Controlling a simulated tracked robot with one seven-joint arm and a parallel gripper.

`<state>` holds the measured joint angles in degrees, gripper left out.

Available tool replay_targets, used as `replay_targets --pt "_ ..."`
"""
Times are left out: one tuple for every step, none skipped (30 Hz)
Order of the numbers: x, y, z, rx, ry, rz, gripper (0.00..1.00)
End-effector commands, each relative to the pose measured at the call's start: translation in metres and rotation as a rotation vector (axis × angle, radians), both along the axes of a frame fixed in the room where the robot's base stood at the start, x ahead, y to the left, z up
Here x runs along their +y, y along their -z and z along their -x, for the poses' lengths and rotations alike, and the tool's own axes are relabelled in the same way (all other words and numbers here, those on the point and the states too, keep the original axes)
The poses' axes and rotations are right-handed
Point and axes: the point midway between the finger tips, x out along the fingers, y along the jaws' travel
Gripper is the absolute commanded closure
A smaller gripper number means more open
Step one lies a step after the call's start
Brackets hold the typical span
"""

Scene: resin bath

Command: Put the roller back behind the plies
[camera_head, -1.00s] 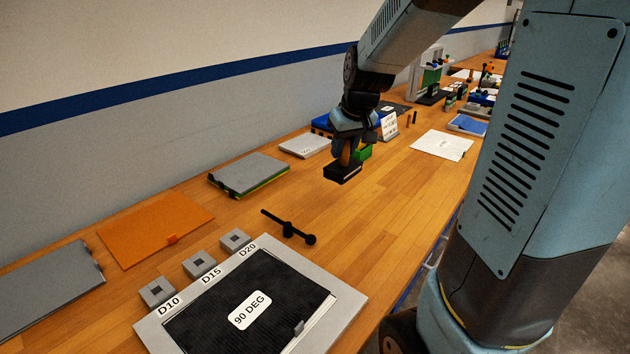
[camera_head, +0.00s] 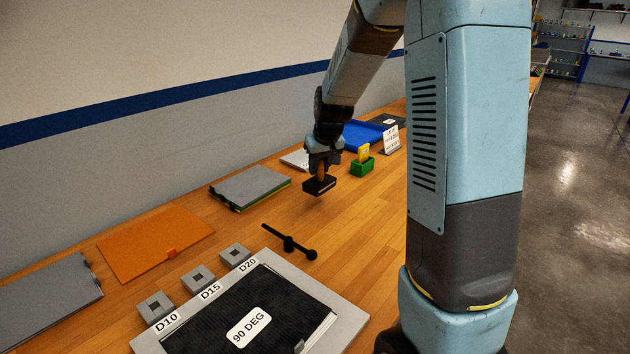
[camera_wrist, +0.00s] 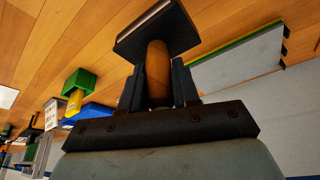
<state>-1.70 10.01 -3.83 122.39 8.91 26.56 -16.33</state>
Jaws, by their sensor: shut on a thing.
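My gripper (camera_head: 322,168) is shut on the brown handle of a black block-headed tool (camera_head: 319,185). It holds the tool above the bench. In the wrist view my gripper (camera_wrist: 158,82) has a finger on each side of the handle, with the flat black head (camera_wrist: 155,32) beyond the fingertips. A thin black rod-like tool with knobs (camera_head: 289,243) lies on the wood behind the framed plate. I cannot tell for certain which of the two is the roller. Black plies labelled 90 DEG (camera_head: 285,305) lie in the grey frame (camera_head: 345,312) in front.
Several grey blocks (camera_head: 198,277) stand by labels D10, D15 and D20. An orange sheet (camera_head: 155,236) and grey stack (camera_head: 250,187) lie near the wall. A green box (camera_head: 362,168) and blue tray (camera_head: 362,135) stand beyond my gripper. Bare wood lies between gripper and rod.

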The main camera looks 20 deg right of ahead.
Motion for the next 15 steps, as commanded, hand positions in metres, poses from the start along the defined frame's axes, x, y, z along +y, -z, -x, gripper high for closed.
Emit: replay_targets --pt "0.001 0.007 -0.005 0.003 0.000 0.000 1.00" --pt "0.001 0.011 -0.008 0.003 0.000 0.000 1.00" --pt "0.002 0.014 -0.011 0.002 0.001 0.000 1.00" --pt "0.002 0.017 -0.013 0.001 0.001 0.000 1.00" --pt "0.003 0.019 -0.015 0.001 0.001 0.000 1.00" --pt "0.003 0.020 -0.017 0.000 0.001 0.000 1.00" --pt "0.003 0.021 -0.018 0.000 0.001 0.000 1.00" --pt "0.004 0.022 -0.018 0.000 0.001 0.000 1.00" --pt "0.004 0.023 -0.019 -0.001 0.001 0.000 1.00" --pt "0.004 0.024 -0.020 0.000 0.001 0.000 1.00" --pt "0.004 0.025 -0.021 0.000 0.001 0.000 1.00" --pt "0.004 0.027 -0.022 0.000 0.001 0.000 1.00" --pt "0.005 0.029 -0.023 0.001 0.001 0.000 1.00" --pt "0.005 0.031 -0.025 0.001 0.001 0.000 1.00" --pt "0.005 0.037 -0.025 0.001 0.002 -0.001 1.00"
